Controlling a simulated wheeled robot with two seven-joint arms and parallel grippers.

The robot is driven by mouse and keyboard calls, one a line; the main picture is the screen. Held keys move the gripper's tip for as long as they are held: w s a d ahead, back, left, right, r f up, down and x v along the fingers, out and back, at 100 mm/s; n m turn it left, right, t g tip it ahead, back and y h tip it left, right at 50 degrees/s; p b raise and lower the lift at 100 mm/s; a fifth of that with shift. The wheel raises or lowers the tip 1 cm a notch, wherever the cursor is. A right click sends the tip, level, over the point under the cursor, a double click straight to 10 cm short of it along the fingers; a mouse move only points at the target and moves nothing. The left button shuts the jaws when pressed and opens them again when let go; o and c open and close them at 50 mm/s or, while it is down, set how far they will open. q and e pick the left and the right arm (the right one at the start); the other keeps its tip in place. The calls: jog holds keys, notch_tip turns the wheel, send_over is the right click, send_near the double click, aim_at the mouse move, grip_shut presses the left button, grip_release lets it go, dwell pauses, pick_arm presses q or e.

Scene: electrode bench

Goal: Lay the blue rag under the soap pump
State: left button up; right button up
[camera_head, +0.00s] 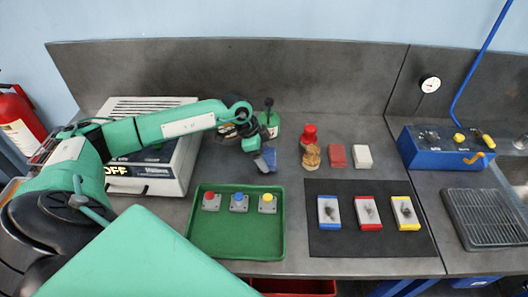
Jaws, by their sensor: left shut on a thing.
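The soap pump (273,124) is a green bottle with a black pump head. It stands upright toward the back of the bench, just behind and right of my left gripper. The blue rag (266,160) is a small blue-grey cloth. It hangs at the tip of my left gripper (258,149), which is shut on it, in front of the soap pump. The gripper hides part of the rag and the bottle's lower left side. I cannot tell whether the rag touches the bench. My right gripper is not in view.
A red-topped bottle (309,133), a brown item (311,157), a red block (337,156) and a white block (362,156) stand to the right. A green tray (235,243) and black mat (330,243) lie in front. A white device (185,165) stands left.

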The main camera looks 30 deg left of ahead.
pick_arm(q)
jog(key=shift+w+a+f, duration=0.35)
jog(key=shift+w+f, duration=0.3)
jog(key=shift+w+a+f, duration=0.1)
jog(key=shift+f, duration=0.05)
jog(key=shift+f, duration=0.15)
jog(key=o, duration=1)
jog(key=shift+o, duration=0.2)
